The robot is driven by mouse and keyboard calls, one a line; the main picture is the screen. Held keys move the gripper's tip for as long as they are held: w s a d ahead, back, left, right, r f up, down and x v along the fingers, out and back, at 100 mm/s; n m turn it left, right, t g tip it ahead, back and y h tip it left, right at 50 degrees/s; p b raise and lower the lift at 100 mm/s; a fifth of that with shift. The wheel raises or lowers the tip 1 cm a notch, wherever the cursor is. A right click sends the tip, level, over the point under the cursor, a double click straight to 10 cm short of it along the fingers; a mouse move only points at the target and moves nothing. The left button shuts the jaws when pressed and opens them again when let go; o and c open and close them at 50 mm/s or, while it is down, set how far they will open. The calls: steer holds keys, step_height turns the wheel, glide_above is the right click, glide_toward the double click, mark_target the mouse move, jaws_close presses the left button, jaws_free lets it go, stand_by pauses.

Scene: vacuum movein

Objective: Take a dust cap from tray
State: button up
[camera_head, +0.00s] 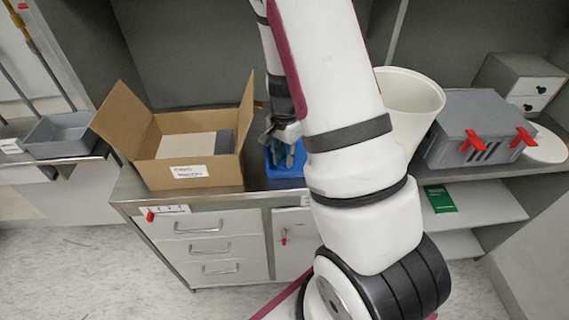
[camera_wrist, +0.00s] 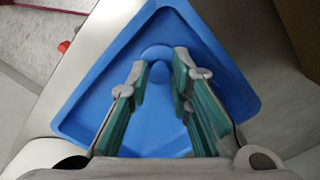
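The blue tray (camera_head: 286,182) stands on the counter, right of the cardboard box and partly hidden by my arm. In the wrist view the tray (camera_wrist: 88,98) fills the middle, its corner pointing up. A small round blue shape (camera_wrist: 156,52), likely a dust cap, lies on the tray floor near that corner, almost the tray's own colour. My gripper (camera_wrist: 160,66) is open, its green-padded fingers pointing down into the tray. The fingertips appear on either side of the round shape's near part; I cannot tell whether they touch it. In the head view my gripper (camera_head: 284,152) is over the tray.
An open cardboard box (camera_head: 190,174) stands just left of the tray. A white bin (camera_head: 410,105) and a grey case with red latches (camera_head: 475,128) stand to the right. A grey bin (camera_head: 60,135) is at far left. Drawers (camera_head: 208,247) are below the counter.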

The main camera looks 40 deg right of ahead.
steer(key=shift+f, duration=0.2)
steer(key=c, duration=0.4)
steer(key=shift+c, duration=0.2)
steer(key=shift+r, duration=0.1)
